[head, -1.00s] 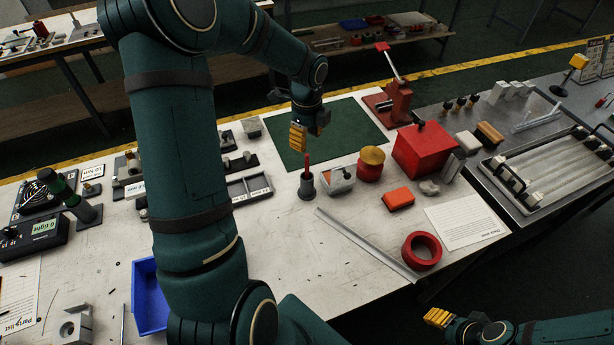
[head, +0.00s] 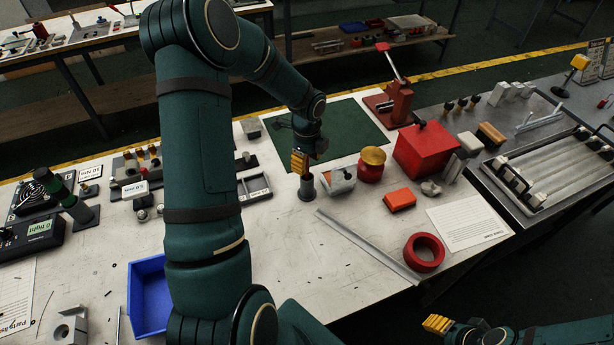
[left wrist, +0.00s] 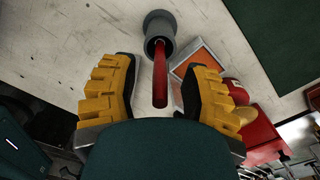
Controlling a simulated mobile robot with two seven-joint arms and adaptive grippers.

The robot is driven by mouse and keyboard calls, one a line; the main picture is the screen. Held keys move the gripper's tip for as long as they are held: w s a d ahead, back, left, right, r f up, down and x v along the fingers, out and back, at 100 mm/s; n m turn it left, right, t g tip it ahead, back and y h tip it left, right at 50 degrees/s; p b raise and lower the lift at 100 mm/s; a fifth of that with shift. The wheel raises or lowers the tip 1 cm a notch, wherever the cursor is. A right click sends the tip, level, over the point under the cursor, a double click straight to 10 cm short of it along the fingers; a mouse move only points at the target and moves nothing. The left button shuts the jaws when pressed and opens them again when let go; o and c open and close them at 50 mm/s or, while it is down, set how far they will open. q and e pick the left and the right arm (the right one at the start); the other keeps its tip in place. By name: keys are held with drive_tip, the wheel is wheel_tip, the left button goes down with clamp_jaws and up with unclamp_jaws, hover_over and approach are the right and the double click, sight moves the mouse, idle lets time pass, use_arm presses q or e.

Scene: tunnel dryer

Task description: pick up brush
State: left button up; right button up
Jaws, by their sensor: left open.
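The brush shows in the left wrist view as a red handle (left wrist: 160,82) standing in a grey round cup (left wrist: 159,24). The cup (head: 306,190) also shows in the head view, on the white table, with the handle hidden by my left gripper (head: 300,162). That gripper is just above the cup. In the left wrist view its yellow fingers (left wrist: 157,88) are open, one on each side of the handle, with visible gaps and no clear contact. My right gripper (head: 438,323) is low at the right, away from the table; its opening is unclear.
A metal block (head: 339,181) with an orange face stands close right of the cup. A red jar (head: 371,168) with a yellow lid, red box (head: 424,150) and orange block (head: 400,200) are further right. A long metal strip (head: 366,244) lies in front.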

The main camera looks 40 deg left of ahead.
use_arm(q)
drive_tip(key=shift+c, duration=0.3)
clamp_jaws()
drive_tip(key=shift+r, duration=0.1)
